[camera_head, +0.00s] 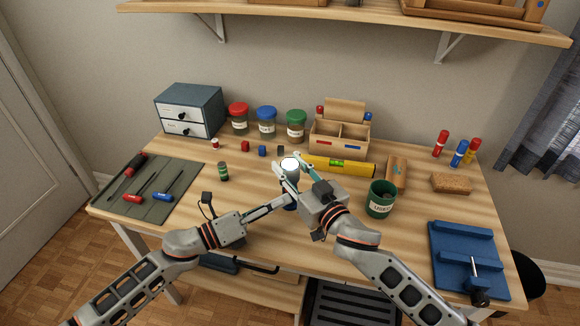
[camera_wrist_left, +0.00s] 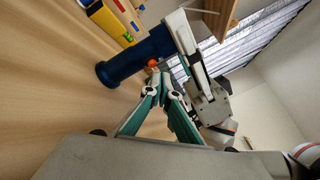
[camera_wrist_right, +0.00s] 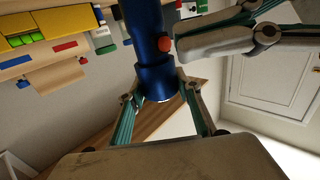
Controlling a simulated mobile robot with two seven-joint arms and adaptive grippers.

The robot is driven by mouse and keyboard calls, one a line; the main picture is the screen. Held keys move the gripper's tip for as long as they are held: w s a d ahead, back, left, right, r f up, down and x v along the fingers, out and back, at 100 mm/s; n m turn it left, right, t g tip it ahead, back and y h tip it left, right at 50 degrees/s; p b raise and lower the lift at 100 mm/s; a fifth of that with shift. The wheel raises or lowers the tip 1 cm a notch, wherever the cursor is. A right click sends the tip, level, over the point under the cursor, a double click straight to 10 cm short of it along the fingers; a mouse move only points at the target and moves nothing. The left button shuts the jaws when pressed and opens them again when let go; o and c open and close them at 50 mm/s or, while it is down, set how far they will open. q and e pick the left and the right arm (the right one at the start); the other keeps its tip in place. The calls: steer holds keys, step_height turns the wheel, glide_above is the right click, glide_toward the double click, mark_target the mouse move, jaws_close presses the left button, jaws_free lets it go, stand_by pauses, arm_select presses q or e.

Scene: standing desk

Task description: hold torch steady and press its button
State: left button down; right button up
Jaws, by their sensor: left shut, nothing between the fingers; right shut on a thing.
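The torch is a dark blue cylinder with a pale lens (camera_head: 290,164) facing up. It stands upright in my right gripper (camera_head: 289,173), whose fingers close around its upper end. In the right wrist view the blue body (camera_wrist_right: 146,35) passes between the fingers. An orange-red button (camera_wrist_right: 164,44) sits on its side, and it also shows in the left wrist view (camera_wrist_left: 152,63). My left gripper (camera_head: 291,198) is shut and empty, its tips right at the button. I cannot tell whether they touch it, or whether the torch's lower end (camera_wrist_left: 106,74) touches the desk.
A green cup (camera_head: 380,203) stands right of my right gripper. A yellow level (camera_head: 340,165) and a wooden organizer (camera_head: 341,137) lie behind. A small green battery (camera_head: 223,171) and a tool mat (camera_head: 178,203) are at left. A blue vise (camera_head: 462,250) is at front right.

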arm_select(q)
steer(key=shift+s, duration=0.1)
steer(key=shift+s+a, duration=0.25)
steer(key=shift+s, duration=0.7)
steer(key=shift+s+a, duration=0.25)
steer(key=shift+s, duration=0.7)
steer(key=shift+s+a, duration=0.25)
steer(key=shift+s, duration=0.7)
arm_select(e)
steer(key=o, duration=1.3)
